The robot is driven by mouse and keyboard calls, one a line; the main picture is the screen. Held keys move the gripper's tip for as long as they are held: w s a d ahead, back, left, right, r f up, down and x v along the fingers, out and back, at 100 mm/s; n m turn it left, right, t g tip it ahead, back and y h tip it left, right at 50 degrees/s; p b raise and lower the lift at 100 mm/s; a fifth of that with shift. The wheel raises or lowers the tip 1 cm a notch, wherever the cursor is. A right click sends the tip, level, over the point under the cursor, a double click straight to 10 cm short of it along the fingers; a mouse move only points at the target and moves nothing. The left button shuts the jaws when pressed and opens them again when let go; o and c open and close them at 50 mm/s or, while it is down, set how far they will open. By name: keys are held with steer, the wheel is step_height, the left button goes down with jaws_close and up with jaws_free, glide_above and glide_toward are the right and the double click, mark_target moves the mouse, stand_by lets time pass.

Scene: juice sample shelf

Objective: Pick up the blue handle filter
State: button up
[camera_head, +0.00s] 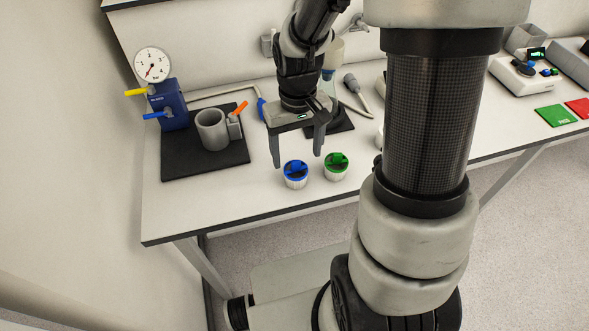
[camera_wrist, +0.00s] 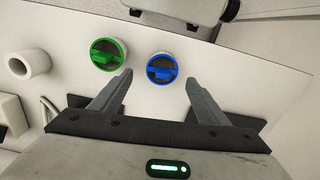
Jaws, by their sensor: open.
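The blue handle filter (camera_head: 295,174) is a short white cup with a blue rim and a blue bar handle on a dark top. It stands upright on the white bench near the front edge. In the wrist view the blue filter (camera_wrist: 162,69) lies ahead of and roughly between my fingertips. A similar green filter (camera_head: 336,166) stands just to its right in the head view, and at its left in the wrist view (camera_wrist: 107,53). My gripper (camera_head: 297,160) is open and empty, pointing down beside the blue filter. The wrist view also shows both spread fingers (camera_wrist: 160,84).
A black mat (camera_head: 185,163) at the left holds a grey cup (camera_head: 212,130) and a blue device with a gauge (camera_head: 167,100). Green (camera_head: 556,115) and red pads lie far right. The bench left of the blue filter, along the front edge, is clear.

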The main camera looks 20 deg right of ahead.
mark_target(296, 162)
steer(key=shift+s+a+f, duration=0.1)
steer(key=shift+f, duration=1.25)
steer(key=shift+s+a+f, duration=0.1)
steer(key=shift+f, duration=1.2)
steer(key=c, duration=1.1)
